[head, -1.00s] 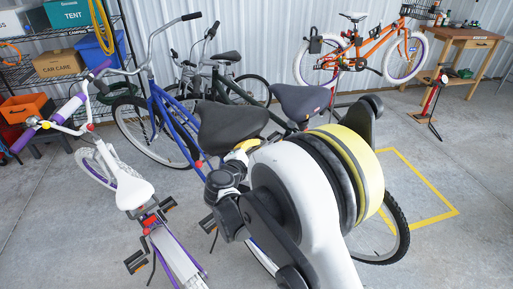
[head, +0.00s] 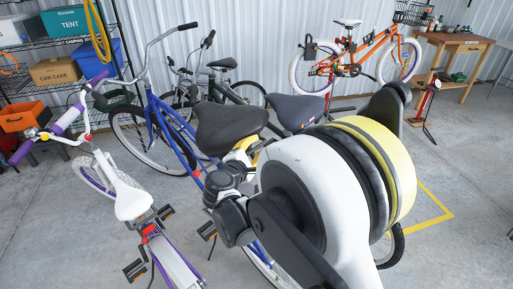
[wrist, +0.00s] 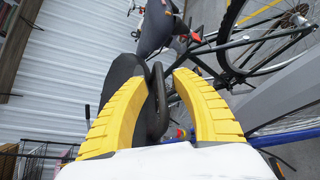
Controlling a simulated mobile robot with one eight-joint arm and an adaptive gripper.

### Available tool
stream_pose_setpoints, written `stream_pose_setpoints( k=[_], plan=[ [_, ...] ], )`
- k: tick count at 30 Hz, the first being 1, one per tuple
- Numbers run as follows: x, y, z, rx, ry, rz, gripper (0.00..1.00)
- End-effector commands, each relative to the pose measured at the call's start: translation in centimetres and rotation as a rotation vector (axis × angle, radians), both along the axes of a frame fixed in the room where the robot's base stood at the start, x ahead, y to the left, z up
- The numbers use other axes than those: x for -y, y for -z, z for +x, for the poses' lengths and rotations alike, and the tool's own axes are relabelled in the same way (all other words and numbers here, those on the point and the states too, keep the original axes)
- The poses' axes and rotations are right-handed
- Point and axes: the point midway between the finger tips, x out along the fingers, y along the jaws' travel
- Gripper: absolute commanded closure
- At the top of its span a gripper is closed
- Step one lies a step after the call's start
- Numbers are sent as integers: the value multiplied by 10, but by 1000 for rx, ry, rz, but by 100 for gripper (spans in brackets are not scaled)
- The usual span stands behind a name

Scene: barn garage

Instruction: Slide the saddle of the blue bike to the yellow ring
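The blue bike (head: 162,128) stands in the middle of the head view, with a dark saddle (head: 228,122) above its frame. In the wrist view the dark saddle (wrist: 124,72) lies beyond and between my yellow fingers, partly behind the left one, with a curved black part (wrist: 157,105) beside it. My gripper (wrist: 158,80) has its fingers apart around these parts. A gap shows by the right finger; I cannot tell if either finger touches. In the head view my arm hides most of the gripper and the seat post. I cannot make out the yellow ring.
A white and purple bike (head: 130,205) stands close at left. Another dark saddle (head: 298,112) is just right of the blue bike's saddle. An orange bike (head: 352,60) and a workbench (head: 458,42) are behind. Shelves (head: 55,85) stand at left. Floor at right is mostly clear.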

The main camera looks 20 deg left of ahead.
Motion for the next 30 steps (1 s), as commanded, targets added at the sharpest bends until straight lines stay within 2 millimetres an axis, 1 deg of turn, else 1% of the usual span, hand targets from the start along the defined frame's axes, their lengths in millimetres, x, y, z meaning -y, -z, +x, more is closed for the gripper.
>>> stream_pose_setpoints(
  k=[4, 7, 11, 15, 18, 21, 25, 30],
  plan=[
    [0, 0, -3, -1, 0, 0, 68],
    [-1, -3, -15, -1, 0, 0, 68],
    [-4, -9, -41, 0, -2, 0, 68],
    [-7, -16, -73, 0, -4, 0, 68],
    [-8, -20, -92, 0, -4, 0, 68],
    [-10, -23, -106, 0, -2, 0, 68],
    [-10, -25, -115, -1, -1, 0, 68],
    [-10, -26, -117, 0, 0, 0, 68]
  ],
)
